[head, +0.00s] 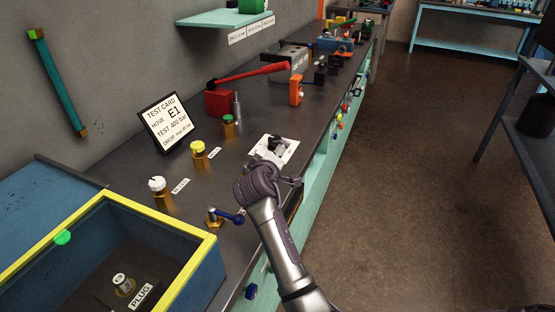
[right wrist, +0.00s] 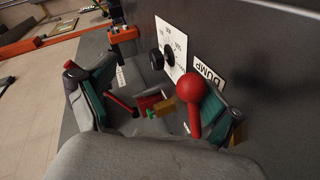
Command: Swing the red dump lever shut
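In the right wrist view the red dump lever (right wrist: 194,98) shows as a red ball knob on a short red stem. It stands beside a white label reading DUMP (right wrist: 208,74). My right gripper (right wrist: 158,88) is open, with green pads. The knob appears between its fingers, close to the right-hand finger and overlapping it in the picture; I cannot tell whether they touch. In the head view my right gripper (head: 268,180) is over the bench's front edge, by a white dial plate (head: 287,146). The lever is not visible there. My left gripper is not in view.
Brass fittings with white, yellow and green caps (head: 199,156) stand on the bench, with a blue-handled valve (head: 228,216) near the front. A red pump (head: 219,101) and test card (head: 167,121) stand behind. A yellow-rimmed box (head: 190,262) is at lower left.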

